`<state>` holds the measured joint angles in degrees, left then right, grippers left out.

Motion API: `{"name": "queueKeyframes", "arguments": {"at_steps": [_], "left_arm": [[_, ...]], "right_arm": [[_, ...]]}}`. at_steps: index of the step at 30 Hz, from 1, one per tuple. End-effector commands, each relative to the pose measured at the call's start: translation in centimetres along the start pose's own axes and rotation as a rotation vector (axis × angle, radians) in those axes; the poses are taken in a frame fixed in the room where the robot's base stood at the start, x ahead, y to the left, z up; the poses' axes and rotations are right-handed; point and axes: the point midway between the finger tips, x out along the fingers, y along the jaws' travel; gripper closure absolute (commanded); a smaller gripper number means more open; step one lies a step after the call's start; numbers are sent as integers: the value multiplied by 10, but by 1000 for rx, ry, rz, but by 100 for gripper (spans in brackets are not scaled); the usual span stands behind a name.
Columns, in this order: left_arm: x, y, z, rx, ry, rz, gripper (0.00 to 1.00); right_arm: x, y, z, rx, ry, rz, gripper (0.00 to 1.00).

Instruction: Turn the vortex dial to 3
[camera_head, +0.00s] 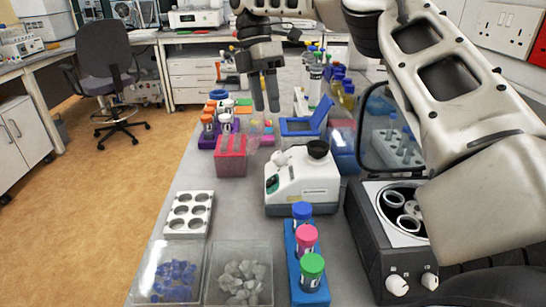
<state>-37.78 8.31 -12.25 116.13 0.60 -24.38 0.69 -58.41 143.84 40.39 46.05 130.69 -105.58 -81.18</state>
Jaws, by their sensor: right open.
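The vortex mixer (302,190) is a white machine with a black cup on top. It stands upright on the bench near the middle of the view. A small dial-like mark shows on its left face, but its setting is too small to read. My right gripper (266,106) hangs above and beyond the mixer, a little to its left. Its two dark fingers point down, slightly apart, with nothing between them. It is not touching the mixer. My left gripper is out of view.
In front of the mixer stands a blue rack (291,268) with capped tubes. A centrifuge (375,240) with an open lid stands to the right. A pink box (231,160) and a blue open box (297,127) stand behind. Bare bench lies left of the mixer.

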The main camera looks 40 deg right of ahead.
Motion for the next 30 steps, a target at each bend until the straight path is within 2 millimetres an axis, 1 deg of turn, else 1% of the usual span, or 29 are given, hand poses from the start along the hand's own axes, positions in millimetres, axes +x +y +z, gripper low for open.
{"name": "queueKeyframes", "arguments": {"at_steps": [1, 9, 15, 18, 21, 29, 30], "left_arm": [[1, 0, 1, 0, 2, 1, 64], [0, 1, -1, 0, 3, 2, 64], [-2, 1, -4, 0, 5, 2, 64], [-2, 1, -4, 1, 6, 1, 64], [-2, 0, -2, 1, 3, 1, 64], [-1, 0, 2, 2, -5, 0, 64], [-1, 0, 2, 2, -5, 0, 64]], "right_arm": [[12, -1, 1, -1, 3, -3, 53], [68, -2, 0, 0, 1, -2, 53], [98, -1, 0, 1, -1, 0, 53], [107, -1, 1, 2, 0, 2, 53], [111, -1, 1, 2, 0, 2, 53], [113, 0, 1, 3, 0, 3, 53], [112, 0, 1, 3, 0, 3, 61]]}}
